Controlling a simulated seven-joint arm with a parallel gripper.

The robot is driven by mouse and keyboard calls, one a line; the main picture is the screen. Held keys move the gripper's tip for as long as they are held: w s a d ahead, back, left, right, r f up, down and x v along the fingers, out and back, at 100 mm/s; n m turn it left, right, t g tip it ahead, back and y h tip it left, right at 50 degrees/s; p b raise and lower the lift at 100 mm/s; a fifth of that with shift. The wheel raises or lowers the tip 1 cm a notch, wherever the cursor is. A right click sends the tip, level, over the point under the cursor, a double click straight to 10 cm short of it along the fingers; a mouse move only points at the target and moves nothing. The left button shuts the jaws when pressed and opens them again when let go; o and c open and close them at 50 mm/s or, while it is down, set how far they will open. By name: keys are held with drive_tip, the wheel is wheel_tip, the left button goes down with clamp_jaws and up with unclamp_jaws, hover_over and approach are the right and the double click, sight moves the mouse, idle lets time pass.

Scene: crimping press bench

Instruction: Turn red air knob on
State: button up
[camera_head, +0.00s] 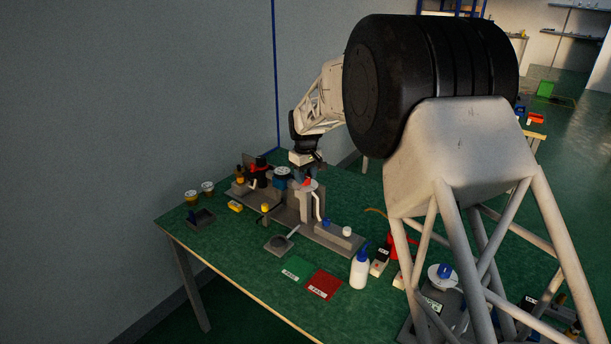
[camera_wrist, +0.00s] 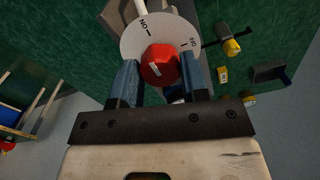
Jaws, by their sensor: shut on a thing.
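The red air knob (camera_wrist: 160,64) sits in the middle of a round white dial plate (camera_wrist: 130,42). The plate has the word ON with a tick at its upper left and another tick at its right. A short slanted white mark shows on the knob's face. My gripper (camera_wrist: 159,62) is shut on the knob, one blue finger on each side. In the head view, my gripper (camera_head: 305,173) reaches down to the top of the grey press (camera_head: 305,206), where a bit of the red knob (camera_head: 308,182) shows. The fingers partly hide the plate.
Small jars (camera_head: 208,187) and a dark tray (camera_head: 202,217) are at the left.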

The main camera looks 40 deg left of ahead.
drive_tip(key=o, duration=0.9)
drive_tip(key=shift+o, duration=0.2)
drive_tip(key=shift+r, duration=0.1)
drive_tip(key=shift+r, duration=3.8)
